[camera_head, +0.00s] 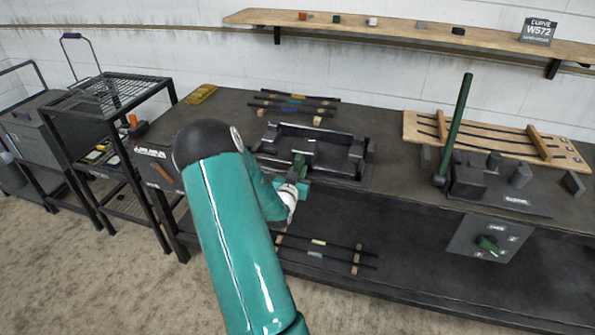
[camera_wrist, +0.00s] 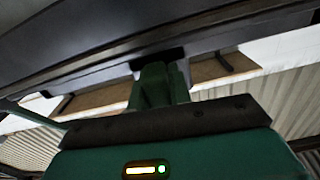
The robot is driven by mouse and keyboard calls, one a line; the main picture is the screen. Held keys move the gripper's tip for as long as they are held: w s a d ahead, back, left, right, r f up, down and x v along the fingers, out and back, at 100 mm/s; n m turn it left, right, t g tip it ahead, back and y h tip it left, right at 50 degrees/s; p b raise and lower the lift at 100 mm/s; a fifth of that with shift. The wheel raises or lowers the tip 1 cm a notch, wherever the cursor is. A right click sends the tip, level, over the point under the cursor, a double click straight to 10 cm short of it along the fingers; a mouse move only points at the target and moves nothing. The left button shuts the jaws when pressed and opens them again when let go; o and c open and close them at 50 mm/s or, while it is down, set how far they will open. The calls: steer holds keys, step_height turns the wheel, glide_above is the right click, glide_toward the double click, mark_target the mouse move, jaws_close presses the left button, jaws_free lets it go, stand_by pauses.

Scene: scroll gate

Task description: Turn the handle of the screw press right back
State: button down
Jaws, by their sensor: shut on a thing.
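The screw press looks to be the dark, frame-like fixture (camera_head: 352,160) in the middle of the bench.
A long green lever (camera_head: 458,125) rises from another dark fixture (camera_head: 497,196) at right. A panel with a green knob (camera_head: 487,243) hangs from the bench front. Dark rods (camera_head: 295,102) lie behind the press. A lower shelf (camera_head: 395,265) runs beneath.

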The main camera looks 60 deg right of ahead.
stand_by(0.3)
steer(key=c, duration=1.3)
jaws_free()
steer(key=shift+a, duration=0.1)
steer(key=a, duration=0.4)
steer(key=s+a, duration=0.1)
steer(key=a, duration=0.4)
steer(key=s+a, duration=0.1)
steer(key=a, duration=0.3)
steer(key=shift+s+a, duration=0.1)
steer(key=shift+a, duration=0.15)
